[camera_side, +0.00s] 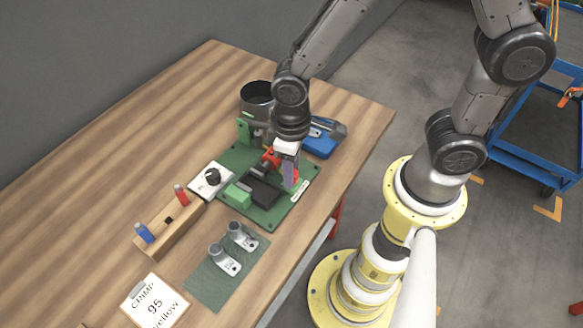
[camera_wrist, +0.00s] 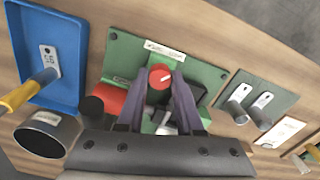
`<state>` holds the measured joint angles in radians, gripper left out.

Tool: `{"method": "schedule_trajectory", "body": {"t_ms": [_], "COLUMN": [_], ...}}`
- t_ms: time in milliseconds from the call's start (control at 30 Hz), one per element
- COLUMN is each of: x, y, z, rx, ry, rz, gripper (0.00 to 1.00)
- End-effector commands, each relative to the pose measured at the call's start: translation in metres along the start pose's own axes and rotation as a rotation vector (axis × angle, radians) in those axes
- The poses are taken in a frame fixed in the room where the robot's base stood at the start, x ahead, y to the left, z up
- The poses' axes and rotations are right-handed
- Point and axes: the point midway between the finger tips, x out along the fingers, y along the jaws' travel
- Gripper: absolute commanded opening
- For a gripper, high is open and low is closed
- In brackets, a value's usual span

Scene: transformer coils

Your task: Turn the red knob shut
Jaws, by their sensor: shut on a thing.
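The red knob (camera_wrist: 160,76) is on the green base plate (camera_wrist: 203,72) near a white label strip, and its white pointer mark slants to the upper right in the wrist view. My gripper (camera_wrist: 161,82) has its two purple fingers on either side of the knob, shut on it. In the side view my gripper (camera_side: 291,178) points down at the plate's right part, and only a little of the red knob (camera_side: 297,179) shows past the fingers.
The plate also carries a black block (camera_side: 263,193), a green block (camera_side: 237,195) and a red part (camera_side: 271,159). A dark round pot (camera_side: 257,101) and a blue tray (camera_side: 322,144) stand behind. A wooden holder (camera_side: 168,228) and metal lugs on a green mat (camera_side: 207,284) lie toward the front.

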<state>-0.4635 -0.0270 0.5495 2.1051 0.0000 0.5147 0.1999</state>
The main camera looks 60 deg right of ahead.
Motion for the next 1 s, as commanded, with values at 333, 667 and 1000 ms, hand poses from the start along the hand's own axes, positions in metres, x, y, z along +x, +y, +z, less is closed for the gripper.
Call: {"method": "schedule_trajectory", "body": {"t_ms": [333, 667, 1000], "x": [-0.0014, -0.0014, -0.0006], "y": [-0.0001, -0.0001, 0.0], "z": [-0.0007, -0.0008, -0.0004], "rx": [0.056, 0.057, 0.055], "ry": [0.002, 0.003, 0.001], "rz": [-0.001, -0.001, 0.0], "gripper": [0.0, 0.0, 0.66]}}
